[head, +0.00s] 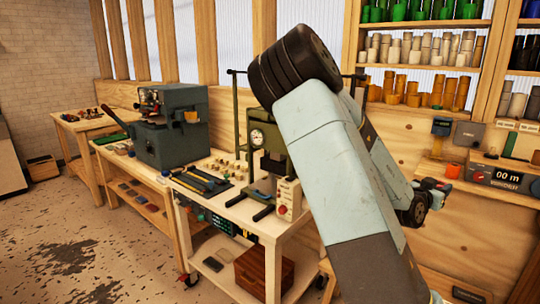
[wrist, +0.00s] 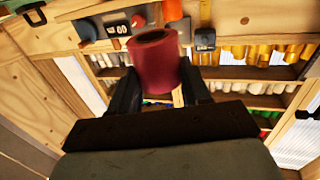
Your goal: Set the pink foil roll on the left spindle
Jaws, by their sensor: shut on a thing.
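The pink foil roll (wrist: 153,62) is held between the two dark fingers of my gripper (wrist: 160,78) in the wrist view. Its round end with a hollow core faces up in that picture. I cannot pick out the left spindle in either view.
A counter box reading "00 m" (head: 505,179) sits on the right bench. Shelves of foil rolls (head: 425,50) hang behind my arm. A green press (head: 262,138) stands on a wheeled cart, left of my arm. A grey machine (head: 172,125) stands further left. The floor at front left is clear.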

